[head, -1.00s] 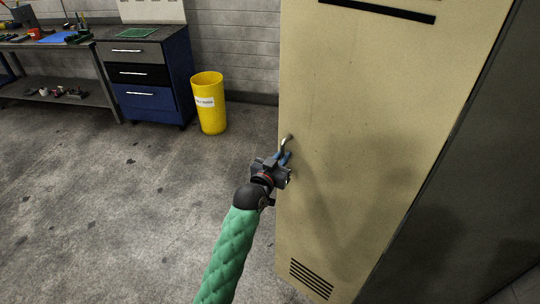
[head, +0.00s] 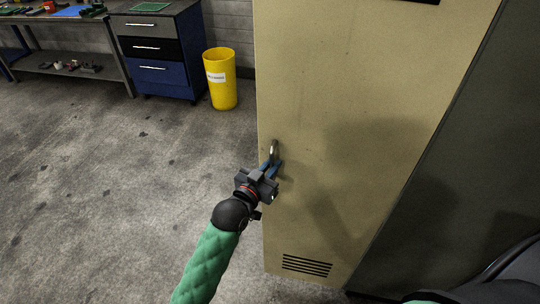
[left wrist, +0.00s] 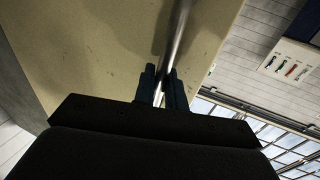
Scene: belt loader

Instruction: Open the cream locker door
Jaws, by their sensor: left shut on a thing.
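The cream locker door (head: 350,130) fills the middle right of the head view, with a slotted vent (head: 306,265) near its bottom. Its metal handle (head: 274,148) is near the left edge of the door. My left gripper (head: 272,167) is shut on the lower part of this handle. In the left wrist view the handle bar (left wrist: 175,40) runs down between the two blue fingers (left wrist: 163,88), with the cream door (left wrist: 110,50) behind it. In the head view the door looks closed or nearly so; I cannot tell if there is a gap. My right gripper is not in view.
A yellow bin (head: 221,80) stands on the floor left of the locker. A blue drawer cabinet (head: 158,55) and a workbench (head: 70,50) are at the back left. The concrete floor (head: 110,190) left of the locker is clear.

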